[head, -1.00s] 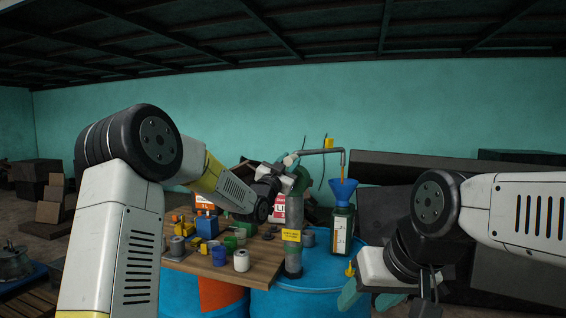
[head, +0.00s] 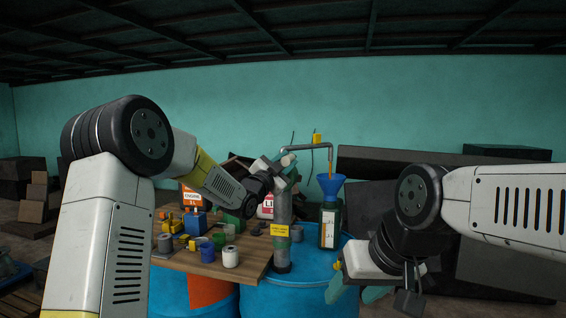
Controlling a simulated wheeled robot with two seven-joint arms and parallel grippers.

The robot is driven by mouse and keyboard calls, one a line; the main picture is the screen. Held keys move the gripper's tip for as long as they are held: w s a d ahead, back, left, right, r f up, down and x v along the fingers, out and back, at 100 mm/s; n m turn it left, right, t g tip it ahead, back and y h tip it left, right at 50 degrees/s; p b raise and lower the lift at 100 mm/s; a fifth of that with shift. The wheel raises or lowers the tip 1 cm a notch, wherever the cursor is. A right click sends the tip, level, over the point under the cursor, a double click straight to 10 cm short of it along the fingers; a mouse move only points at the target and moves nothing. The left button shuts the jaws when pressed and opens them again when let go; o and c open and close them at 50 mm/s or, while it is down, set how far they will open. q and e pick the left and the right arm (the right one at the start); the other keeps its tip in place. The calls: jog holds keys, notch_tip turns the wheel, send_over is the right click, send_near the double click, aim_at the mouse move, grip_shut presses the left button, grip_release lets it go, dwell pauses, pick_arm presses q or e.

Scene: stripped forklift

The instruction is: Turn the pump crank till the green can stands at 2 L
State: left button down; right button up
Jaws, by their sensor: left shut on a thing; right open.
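The pump (head: 283,207) stands upright on a blue drum, with a yellow label on its body. Its spout (head: 308,147) reaches right over the blue funnel (head: 331,184). An orange stream shows between spout and funnel. The funnel sits in the mouth of the green can (head: 341,226). The can has a pale scale strip on its front; the level is too small to read. My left gripper (head: 284,173) is shut on the pump crank at the pump head; the crank is mostly hidden by it. My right gripper (head: 352,287) is open and empty, low in front of the can.
A wooden board (head: 242,263) left of the pump carries several cups, blocks and small cans. An orange engine-oil can (head: 189,196) and a red-and-white container (head: 266,207) stand behind. Blue drums (head: 292,301) bear everything. Dark blocks fill the right background.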

pick_arm(q)
jog(key=shift+f, duration=0.15)
jog(key=c, duration=1.1)
grip_release()
jog(key=v, duration=0.7)
jog(key=shift+s+a, duration=0.25)
jog(key=shift+s, duration=0.1)
